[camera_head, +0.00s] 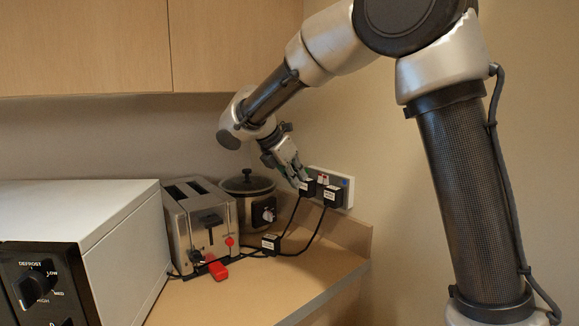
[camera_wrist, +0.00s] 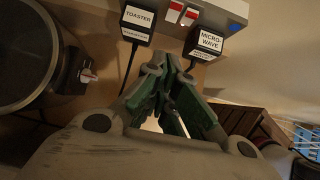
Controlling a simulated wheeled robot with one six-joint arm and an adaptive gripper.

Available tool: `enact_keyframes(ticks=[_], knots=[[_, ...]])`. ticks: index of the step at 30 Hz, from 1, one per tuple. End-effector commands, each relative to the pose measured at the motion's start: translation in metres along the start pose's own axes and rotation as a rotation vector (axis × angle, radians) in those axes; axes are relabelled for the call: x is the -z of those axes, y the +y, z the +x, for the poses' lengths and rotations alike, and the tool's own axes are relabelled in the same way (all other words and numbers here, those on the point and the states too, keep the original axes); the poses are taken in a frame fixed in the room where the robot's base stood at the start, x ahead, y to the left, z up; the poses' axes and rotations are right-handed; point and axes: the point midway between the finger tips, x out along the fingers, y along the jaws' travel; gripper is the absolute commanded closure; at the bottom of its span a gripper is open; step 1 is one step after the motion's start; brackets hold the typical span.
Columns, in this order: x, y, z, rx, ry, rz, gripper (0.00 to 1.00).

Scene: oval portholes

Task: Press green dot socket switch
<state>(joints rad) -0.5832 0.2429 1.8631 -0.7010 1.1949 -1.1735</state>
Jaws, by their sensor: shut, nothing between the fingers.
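A grey double wall socket (camera_head: 348,193) is fixed low on the wall above the counter corner. It also shows at the top of the wrist view (camera_wrist: 217,12). Two red-and-white switches sit side by side on it, the left one (camera_wrist: 174,12) and the right one (camera_wrist: 190,17). A blue dot (camera_wrist: 236,27) marks its right end. I see no green dot; the socket's left end is partly hidden by my gripper in the head view. My gripper (camera_wrist: 168,62) is shut and empty. Its tips appear below the switches in the wrist view, between the two plugs; I cannot tell whether they touch anything.
A black plug labelled TOASTER (camera_wrist: 138,22) and one labelled MICROWAVE (camera_wrist: 205,42) fill the sockets, with cords hanging down. A toaster (camera_head: 208,220), a dark-lidded cooker (camera_head: 248,184) and a white microwave (camera_head: 90,210) stand on the counter. The front right counter is clear.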

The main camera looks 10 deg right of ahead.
Motion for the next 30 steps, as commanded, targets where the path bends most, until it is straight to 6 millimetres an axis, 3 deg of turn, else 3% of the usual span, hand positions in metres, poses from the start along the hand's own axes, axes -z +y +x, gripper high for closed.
enact_keyframes(ticks=[3, 9, 30], knots=[[0.000, -0.001, 0.025, 0.004, 0.000, 0.000, 1.00], [-0.020, 0.000, 0.046, 0.001, 0.000, 0.003, 1.00], [-0.030, 0.000, 0.059, 0.000, 0.000, 0.000, 1.00]])
